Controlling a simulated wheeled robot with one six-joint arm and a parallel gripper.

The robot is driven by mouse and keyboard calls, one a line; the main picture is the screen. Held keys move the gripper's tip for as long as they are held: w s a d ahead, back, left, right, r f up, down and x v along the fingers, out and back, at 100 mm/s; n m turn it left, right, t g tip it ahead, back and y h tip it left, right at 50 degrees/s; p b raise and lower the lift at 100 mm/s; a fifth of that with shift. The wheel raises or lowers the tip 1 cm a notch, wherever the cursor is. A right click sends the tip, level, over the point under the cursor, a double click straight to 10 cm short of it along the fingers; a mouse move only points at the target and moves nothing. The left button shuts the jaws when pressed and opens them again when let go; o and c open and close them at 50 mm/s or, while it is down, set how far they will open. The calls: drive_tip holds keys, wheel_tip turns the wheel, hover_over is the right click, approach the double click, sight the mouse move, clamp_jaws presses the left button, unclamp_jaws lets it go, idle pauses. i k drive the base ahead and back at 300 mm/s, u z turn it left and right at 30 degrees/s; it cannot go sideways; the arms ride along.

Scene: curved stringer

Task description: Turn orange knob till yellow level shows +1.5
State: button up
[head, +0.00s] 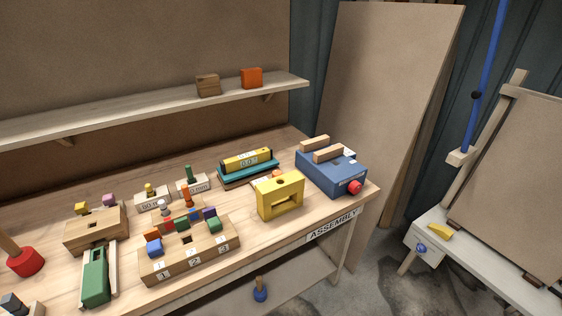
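The yellow level (234,164) lies on a teal slab (262,171) towards the back of the workbench. Its small display seems to read about 0.0, but the digits are too small to be sure. A small orange part (277,173), possibly the orange knob, shows just in front of the slab. It is partly hidden behind a yellow block with an opening (281,201). My gripper is not in view.
A blue box (328,174) with a red knob (354,187) and wooden bars stands at the bench's right end. Numbered wooden blocks (190,259) and several small coloured pieces crowd the left and middle. A shelf (140,112) runs above. Bare bench (255,238) shows at the front.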

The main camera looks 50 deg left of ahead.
sight(276, 173)
drive_tip(key=u, duration=0.65)
drive_tip(key=i, duration=1.05)
drive_tip(key=u, duration=1.55)
drive_tip(key=i, duration=0.6)
drive_tip(key=u, duration=0.45)
